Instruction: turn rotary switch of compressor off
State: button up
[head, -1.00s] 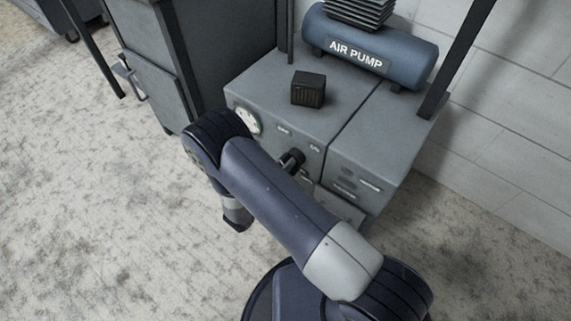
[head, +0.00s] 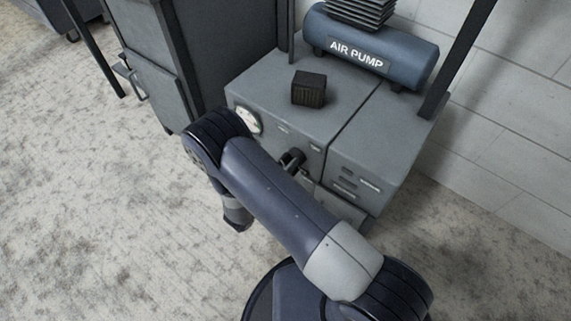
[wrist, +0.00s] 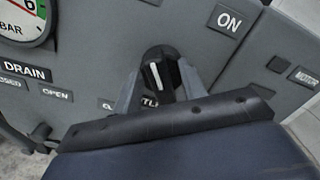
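The compressor's rotary switch is a black knob (wrist: 160,74) with a white pointer line, in the middle of the wrist view. Its pointer stands close to upright in that view. An "ON" label (wrist: 230,20) sits above and to the right of it. My gripper (wrist: 160,68) has one grey finger on each side of the knob. The fingers look apart from it, the right one closer; contact is not clear. In the head view the compressor (head: 285,85) stands at the upper middle and a dark knob (head: 292,159) juts from its front.
A pressure gauge (wrist: 22,18) and a "DRAIN" label (wrist: 27,71) are left of the knob. A blue air pump tank (head: 370,50) and a small black box (head: 308,89) sit on top. A dark cabinet (head: 200,50) stands at left. The floor in front is clear.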

jog(key=p+v, duration=0.1)
jog(key=v, duration=0.9)
jog(key=shift+s+a+p, duration=0.3)
jog(key=b+x, duration=0.1)
jog(key=x, duration=1)
jog(key=shift+b, duration=0.3)
jog(key=shift+s, duration=0.15)
